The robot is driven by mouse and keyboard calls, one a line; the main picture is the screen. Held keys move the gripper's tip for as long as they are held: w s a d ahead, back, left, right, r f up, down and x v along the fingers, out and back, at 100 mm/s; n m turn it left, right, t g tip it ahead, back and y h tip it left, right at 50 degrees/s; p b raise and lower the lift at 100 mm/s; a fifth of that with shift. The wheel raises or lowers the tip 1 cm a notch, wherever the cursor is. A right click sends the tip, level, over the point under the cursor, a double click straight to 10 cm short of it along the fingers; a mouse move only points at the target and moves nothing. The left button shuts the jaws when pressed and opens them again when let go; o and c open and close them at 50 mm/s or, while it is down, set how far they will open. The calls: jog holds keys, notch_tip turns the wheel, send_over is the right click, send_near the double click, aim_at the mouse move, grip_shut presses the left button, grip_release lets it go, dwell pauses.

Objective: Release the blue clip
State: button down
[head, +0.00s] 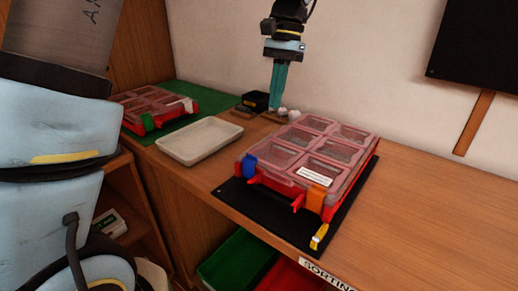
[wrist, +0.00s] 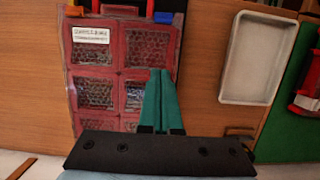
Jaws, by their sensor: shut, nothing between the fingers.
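A red organiser case (head: 272,180) with a clear compartmented lid (head: 310,146) lies on a black mat (head: 262,208). The blue clip (head: 249,165) is at the left end of its front edge; it also shows at the top of the wrist view (wrist: 163,17). I cannot tell whether it is fastened. An orange clip (head: 316,198) is at the right end of the same edge. My gripper (head: 275,108) has teal fingers, shut and empty, pointing down behind the case's far left side. In the wrist view my gripper (wrist: 160,72) is over the case's lid, apart from the blue clip.
A cream tray (head: 200,140) stands left of the case. Further left, a second red case (head: 155,106) lies on a green mat (head: 208,98). A small black box (head: 255,100) and several pale round things (head: 292,115) are near the wall. The bench at right is clear.

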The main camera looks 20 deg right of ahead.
aim_at(259, 156)
dwell(0.3)
jog(key=p+x, duration=0.2)
jog(key=x, duration=0.6)
jog(key=shift+s+a+f, duration=0.1)
jog(key=shift+f, duration=0.25)
jog(key=a, duration=0.1)
jog(key=s+p, duration=0.1)
jog(key=a, duration=0.1)
jog(key=shift+s+a+f, duration=0.25)
jog(key=shift+a+f, duration=0.1)
jog(key=shift+f, duration=0.05)
jog(key=shift+s+a+f, duration=0.2)
jog(key=shift+s+a, duration=0.05)
jog(key=shift+a, duration=0.25)
